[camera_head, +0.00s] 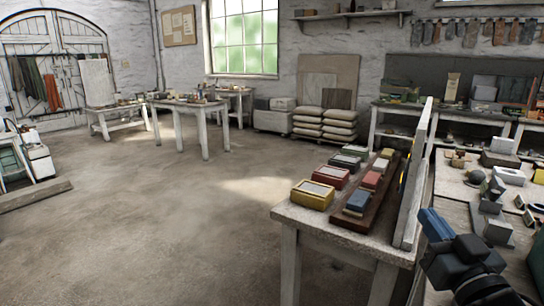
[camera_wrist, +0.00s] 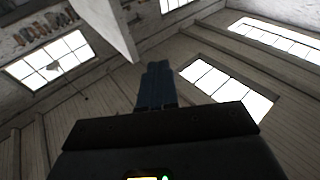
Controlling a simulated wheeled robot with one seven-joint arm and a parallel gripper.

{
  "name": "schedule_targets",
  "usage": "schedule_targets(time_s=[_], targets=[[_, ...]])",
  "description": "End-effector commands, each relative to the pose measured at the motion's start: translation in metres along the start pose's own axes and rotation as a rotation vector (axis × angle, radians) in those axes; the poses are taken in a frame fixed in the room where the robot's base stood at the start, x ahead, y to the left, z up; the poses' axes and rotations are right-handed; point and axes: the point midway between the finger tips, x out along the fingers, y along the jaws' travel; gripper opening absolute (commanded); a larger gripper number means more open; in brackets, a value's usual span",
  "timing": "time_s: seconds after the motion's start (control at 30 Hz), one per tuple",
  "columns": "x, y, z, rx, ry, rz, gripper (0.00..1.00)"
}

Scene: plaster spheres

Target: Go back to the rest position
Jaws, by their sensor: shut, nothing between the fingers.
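My gripper (camera_head: 428,214) is at the lower right of the head view, with blue fingers and a dark body. It is raised beside the near table (camera_head: 300,216), just right of the upright white board (camera_head: 418,170). In the wrist view my gripper (camera_wrist: 158,66) has its blue fingers together, with nothing between them. That view looks up at windows and the roof, and the pale board (camera_wrist: 110,25) shows at its upper left. Most of my arm is out of view.
The near table holds a yellow box (camera_head: 312,194), a red box (camera_head: 328,176) and a wooden tray (camera_head: 350,222) of coloured blocks. A cluttered workbench (camera_head: 455,190) stands at right. The floor (camera_head: 190,220) at left and centre is open.

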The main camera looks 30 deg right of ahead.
Motion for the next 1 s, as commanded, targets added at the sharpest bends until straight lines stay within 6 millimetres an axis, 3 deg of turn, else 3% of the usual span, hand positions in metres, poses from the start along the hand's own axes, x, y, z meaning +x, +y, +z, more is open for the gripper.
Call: schedule_targets(time_s=[0.1,0.3,0.5,0.7,0.83,1.0], targets=[[-0.043,-0.031,0.031,-0.043,-0.085,-0.132,0.0],[-0.126,-0.071,0.066,-0.069,-0.207,-0.323,0.0],[-0.216,-0.097,0.08,-0.052,-0.321,-0.464,0.0],[-0.29,-0.108,0.074,-0.014,-0.414,-0.536,0.0],[-0.317,-0.111,0.068,0.005,-0.448,-0.551,0.0],[-0.328,-0.112,0.065,0.012,-0.463,-0.556,0.0]])
